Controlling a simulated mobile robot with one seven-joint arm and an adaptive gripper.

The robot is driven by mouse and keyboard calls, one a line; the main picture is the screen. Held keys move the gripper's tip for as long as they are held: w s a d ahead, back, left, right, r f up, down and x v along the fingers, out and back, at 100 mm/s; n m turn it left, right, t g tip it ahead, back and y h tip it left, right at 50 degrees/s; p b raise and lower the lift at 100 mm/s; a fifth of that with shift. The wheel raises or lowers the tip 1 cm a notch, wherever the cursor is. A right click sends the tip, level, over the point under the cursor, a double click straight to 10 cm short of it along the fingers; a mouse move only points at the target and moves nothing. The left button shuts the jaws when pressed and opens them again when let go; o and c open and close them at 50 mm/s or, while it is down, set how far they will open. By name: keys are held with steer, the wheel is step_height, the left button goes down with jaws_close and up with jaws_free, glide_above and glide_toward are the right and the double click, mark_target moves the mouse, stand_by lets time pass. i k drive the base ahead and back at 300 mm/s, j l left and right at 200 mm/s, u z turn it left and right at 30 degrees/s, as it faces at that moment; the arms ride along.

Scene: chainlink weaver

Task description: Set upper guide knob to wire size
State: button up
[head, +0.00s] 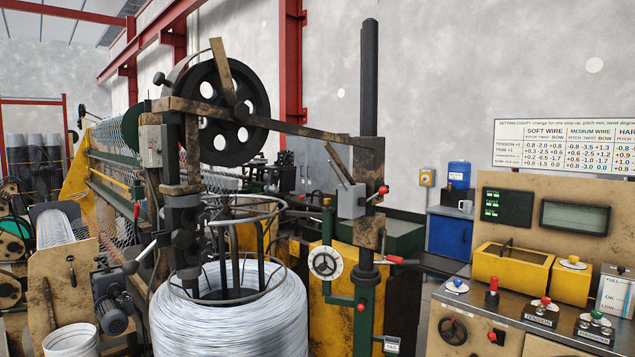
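In the head view, a dark upright post (369,75) stands in the centre. A grey block (352,201) and a small red knob (383,190) sit high on it. Lower down is a white round dial (325,263) with a black handwheel, and a red-ended lever (394,260) is beside it. Another red knob (361,308) is near the post's foot. No readable label shows which is the upper guide knob, and dial marks are too small to read. My gripper is not in view.
A large wire coil (230,320) stands in front, under a black spoked wheel (222,112). A control bench (455,306) with several coloured knobs is at right, below a setting chart (565,148). A blue cabinet (449,235) stands behind. A motor (113,305) is at left.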

mark_target(201, 218)
steer(key=i+j+u, duration=0.1)
steer(key=u, duration=0.3)
steer(key=i+j+u, duration=0.1)
steer(key=u, duration=0.3)
